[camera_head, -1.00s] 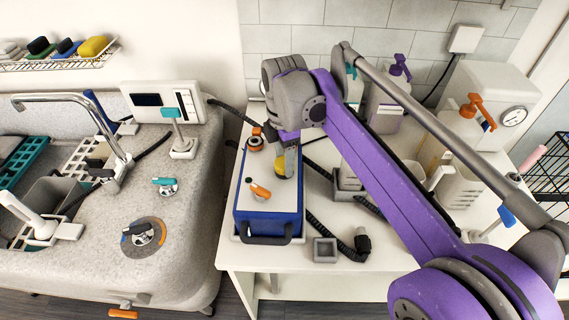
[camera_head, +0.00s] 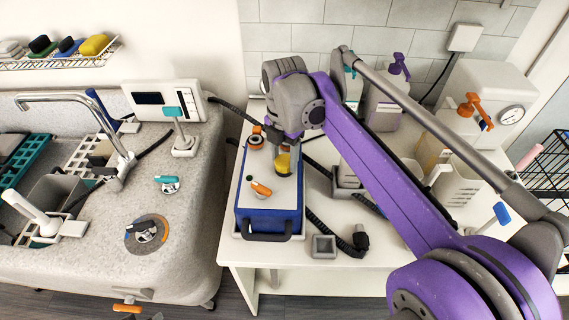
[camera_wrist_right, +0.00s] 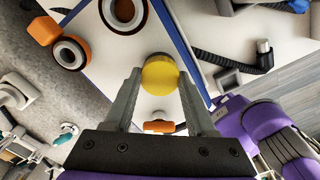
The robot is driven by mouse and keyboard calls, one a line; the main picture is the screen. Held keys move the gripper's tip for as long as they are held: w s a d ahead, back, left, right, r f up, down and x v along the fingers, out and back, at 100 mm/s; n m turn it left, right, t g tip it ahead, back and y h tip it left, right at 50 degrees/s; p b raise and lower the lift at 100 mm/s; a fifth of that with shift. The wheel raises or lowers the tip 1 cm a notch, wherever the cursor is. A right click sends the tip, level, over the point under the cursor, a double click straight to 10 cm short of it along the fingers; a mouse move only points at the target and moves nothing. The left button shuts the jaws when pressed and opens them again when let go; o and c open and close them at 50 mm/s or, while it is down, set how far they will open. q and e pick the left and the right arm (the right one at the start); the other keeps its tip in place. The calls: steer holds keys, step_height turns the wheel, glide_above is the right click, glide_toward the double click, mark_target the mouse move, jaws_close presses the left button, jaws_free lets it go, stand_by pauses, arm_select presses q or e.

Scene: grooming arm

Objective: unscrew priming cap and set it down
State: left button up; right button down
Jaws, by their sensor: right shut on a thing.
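The yellow priming cap (camera_head: 282,164) is over the white top of the blue box (camera_head: 268,222) on the table. My right gripper (camera_head: 281,152) points down at it from above. In the right wrist view, the round yellow cap (camera_wrist_right: 160,75) sits between the tips of the two grey fingers (camera_wrist_right: 159,88), which are shut on it. I cannot tell whether the cap still touches the box top. My left gripper does not show.
An orange-handled lever (camera_head: 260,189) and an orange-collared fitting (camera_head: 255,141) are on the box top, close to the cap. A small grey square tray (camera_head: 324,246) and a black hose (camera_head: 335,232) lie to the right. Bare table shows at the front.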

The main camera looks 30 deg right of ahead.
steer(key=n+p, duration=0.1)
steer(key=n, duration=0.2)
steer(key=shift+r, duration=0.15)
steer(key=shift+n, duration=0.8)
steer(key=n, duration=0.2)
steer(key=shift+n+p, duration=0.35)
steer(key=shift+n, duration=0.95)
